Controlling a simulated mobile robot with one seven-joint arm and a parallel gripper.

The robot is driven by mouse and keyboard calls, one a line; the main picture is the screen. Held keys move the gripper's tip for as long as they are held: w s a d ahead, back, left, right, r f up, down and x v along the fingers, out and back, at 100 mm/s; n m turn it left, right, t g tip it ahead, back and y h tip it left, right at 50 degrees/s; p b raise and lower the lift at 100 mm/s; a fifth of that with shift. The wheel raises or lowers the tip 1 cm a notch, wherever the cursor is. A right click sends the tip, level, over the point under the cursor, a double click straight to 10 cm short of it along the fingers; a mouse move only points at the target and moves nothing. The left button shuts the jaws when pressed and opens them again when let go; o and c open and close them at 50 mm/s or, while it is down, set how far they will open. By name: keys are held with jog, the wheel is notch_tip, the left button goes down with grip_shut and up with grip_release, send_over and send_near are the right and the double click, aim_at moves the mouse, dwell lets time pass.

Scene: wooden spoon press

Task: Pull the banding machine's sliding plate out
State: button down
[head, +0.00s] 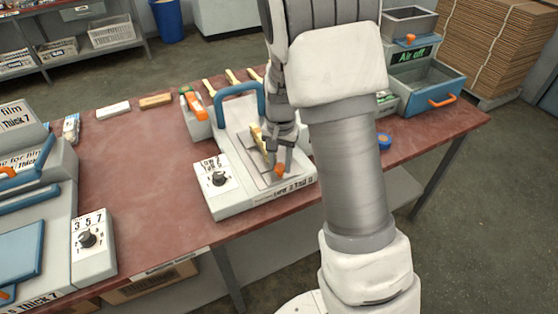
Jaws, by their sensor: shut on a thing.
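The banding machine (237,200) is a pale unit near the front edge of the red table, with a blue arched handle (238,90) at its back and a dial at its front left. Its grey sliding plate (262,182) lies on top, with an orange knob (279,172) near the front end. Light wooden pieces (256,134) lie on the machine behind the knob, partly hidden. My gripper (279,166) points down and is shut on the orange knob. My arm hides the machine's right side.
Another machine with a dial (88,238) stands at the left. Wooden spoons (208,88), a white block (113,110) and a brown block (155,100) lie behind. A blue-grey unit with a drawer (428,87) stands at the right. Table between the machines is clear.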

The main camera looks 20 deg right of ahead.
jog(key=shift+s, duration=0.2)
jog(key=c, duration=0.5)
grip_release()
jog(key=shift+r, duration=0.1)
jog(key=shift+r, duration=0.3)
notch_tip(320, 180, up, 17)
jog(key=p, duration=0.2)
jog(key=shift+f, duration=0.2)
jog(key=shift+r, duration=0.1)
